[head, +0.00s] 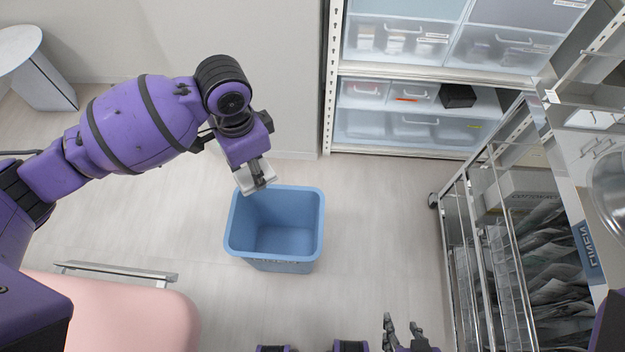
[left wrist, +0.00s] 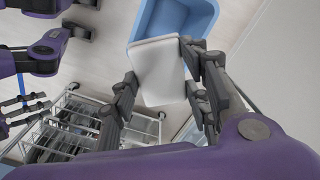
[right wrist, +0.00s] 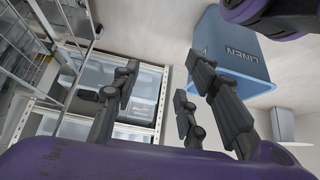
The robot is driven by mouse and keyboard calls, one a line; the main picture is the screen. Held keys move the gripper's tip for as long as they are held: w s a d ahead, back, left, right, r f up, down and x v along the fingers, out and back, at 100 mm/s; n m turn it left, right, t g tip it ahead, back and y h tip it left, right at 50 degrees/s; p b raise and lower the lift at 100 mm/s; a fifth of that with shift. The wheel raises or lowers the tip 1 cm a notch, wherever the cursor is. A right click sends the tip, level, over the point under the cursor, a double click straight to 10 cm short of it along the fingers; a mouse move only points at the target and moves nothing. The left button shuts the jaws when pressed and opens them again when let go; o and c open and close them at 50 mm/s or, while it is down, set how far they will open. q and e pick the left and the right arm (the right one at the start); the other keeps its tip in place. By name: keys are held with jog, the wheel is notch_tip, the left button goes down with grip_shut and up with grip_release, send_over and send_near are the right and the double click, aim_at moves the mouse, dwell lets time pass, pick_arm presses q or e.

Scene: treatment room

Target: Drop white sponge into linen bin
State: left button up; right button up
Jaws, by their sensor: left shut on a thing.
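The white sponge (left wrist: 158,72) is between the fingers of my left gripper (left wrist: 160,85) in the left wrist view. In the head view the sponge (head: 256,178) shows beside the far left rim of the blue linen bin (head: 275,258), above the floor. My left gripper (head: 250,165) hides part of it. The bin is open, and its visible inside is empty. It also shows in the right wrist view (right wrist: 215,50), with LINEN on its side. My right gripper (head: 403,330) is at the bottom of the head view, apart from the bin, with its fingers spread and empty.
A pink padded couch (head: 120,310) with a metal rail is at the lower left. A wire-sided cart (head: 490,240) with packets stands at the right. A shelf with clear drawers (head: 400,125) is at the back. The floor around the bin is clear.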

pick_arm(q)
notch_tip(320, 180, down, 32)
jog(key=w+m+b, duration=0.2)
jog(key=m+b, duration=1.2)
jog(key=m, duration=0.2)
pick_arm(e)
notch_tip(320, 180, down, 12)
jog(key=s, duration=0.2)
jog(key=shift+s+f+g, duration=0.25)
jog(key=shift+g, duration=0.15)
pick_arm(q)
jog(key=shift+w+r, duration=0.1)
pick_arm(e)
jog(key=shift+d, duration=0.1)
pick_arm(q)
jog(key=o, duration=1.2)
pick_arm(e)
jog(key=shift+w, duration=0.1)
